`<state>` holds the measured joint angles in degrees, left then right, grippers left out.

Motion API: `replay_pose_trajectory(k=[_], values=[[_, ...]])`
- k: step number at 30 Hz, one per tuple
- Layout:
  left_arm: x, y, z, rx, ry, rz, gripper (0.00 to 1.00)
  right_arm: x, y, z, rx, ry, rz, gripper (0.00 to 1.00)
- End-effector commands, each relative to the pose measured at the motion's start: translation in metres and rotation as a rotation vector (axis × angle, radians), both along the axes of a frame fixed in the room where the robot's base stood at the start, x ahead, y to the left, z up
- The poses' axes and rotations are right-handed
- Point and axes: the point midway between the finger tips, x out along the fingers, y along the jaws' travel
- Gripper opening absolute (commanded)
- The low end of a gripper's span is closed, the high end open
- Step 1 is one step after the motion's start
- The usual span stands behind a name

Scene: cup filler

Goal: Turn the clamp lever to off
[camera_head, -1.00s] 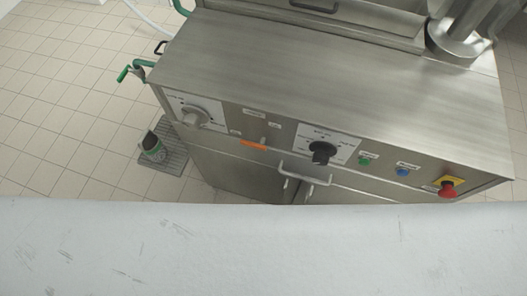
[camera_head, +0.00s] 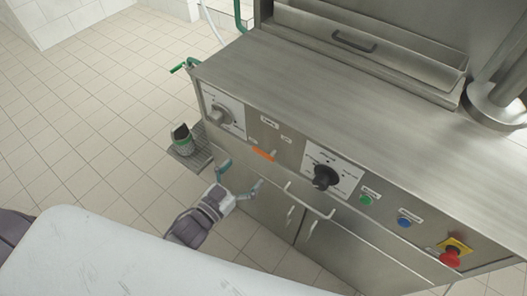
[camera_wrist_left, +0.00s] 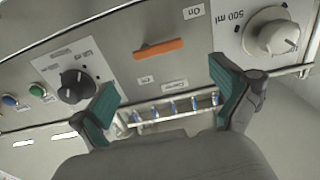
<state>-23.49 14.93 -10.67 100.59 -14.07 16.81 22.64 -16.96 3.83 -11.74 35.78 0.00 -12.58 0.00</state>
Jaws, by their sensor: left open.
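The clamp lever is an orange bar (camera_head: 263,154) on the front panel of the steel machine, between the white dial plate on the left and the black knob. In the left wrist view the orange lever (camera_wrist_left: 159,48) lies nearly level, ahead of the fingers, with small labels around it; one reads "On". My left gripper (camera_head: 241,177) is open and empty, below the lever in the head view. In the wrist view its two teal fingertips (camera_wrist_left: 164,84) are spread on either side below the lever, apart from it. My right gripper is not in view.
A grey dial (camera_head: 219,115) and a black knob (camera_head: 325,177) flank the lever. Green (camera_head: 365,199) and blue (camera_head: 404,222) buttons and a red emergency stop (camera_head: 450,257) are farther right. Door handles (camera_head: 311,226) stick out below. A grate (camera_head: 188,160) lies on the tiled floor.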

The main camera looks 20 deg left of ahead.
Motion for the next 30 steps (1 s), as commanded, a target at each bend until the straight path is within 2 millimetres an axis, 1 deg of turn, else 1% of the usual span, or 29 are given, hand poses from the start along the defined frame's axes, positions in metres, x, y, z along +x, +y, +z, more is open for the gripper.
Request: replay_pose_trajectory(k=[1, 6, 9, 12, 17, 25, 26, 30], values=[[0.012, -0.004, 0.003, 0.000, -0.003, 0.001, 1.00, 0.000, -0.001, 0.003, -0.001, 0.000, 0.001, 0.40], [0.045, -0.016, 0.002, -0.001, -0.002, 0.001, 1.00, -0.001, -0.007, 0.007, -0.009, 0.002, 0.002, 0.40], [0.060, -0.022, 0.001, 0.000, 0.000, 0.001, 1.00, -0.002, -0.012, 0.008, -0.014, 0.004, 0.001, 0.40], [0.071, -0.026, 0.000, 0.000, 0.002, 0.001, 1.00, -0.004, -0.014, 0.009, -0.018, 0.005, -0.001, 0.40], [0.079, -0.029, -0.001, 0.001, 0.002, 0.001, 1.00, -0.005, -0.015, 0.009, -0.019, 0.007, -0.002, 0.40], [0.080, -0.029, -0.001, 0.001, 0.003, 0.001, 1.00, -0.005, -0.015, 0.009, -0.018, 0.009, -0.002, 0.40], [0.080, -0.029, -0.001, 0.001, 0.002, 0.001, 0.97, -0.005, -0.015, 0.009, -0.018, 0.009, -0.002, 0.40], [0.080, -0.029, -0.001, 0.001, 0.002, 0.001, 0.73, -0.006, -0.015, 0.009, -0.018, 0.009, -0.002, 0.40]])
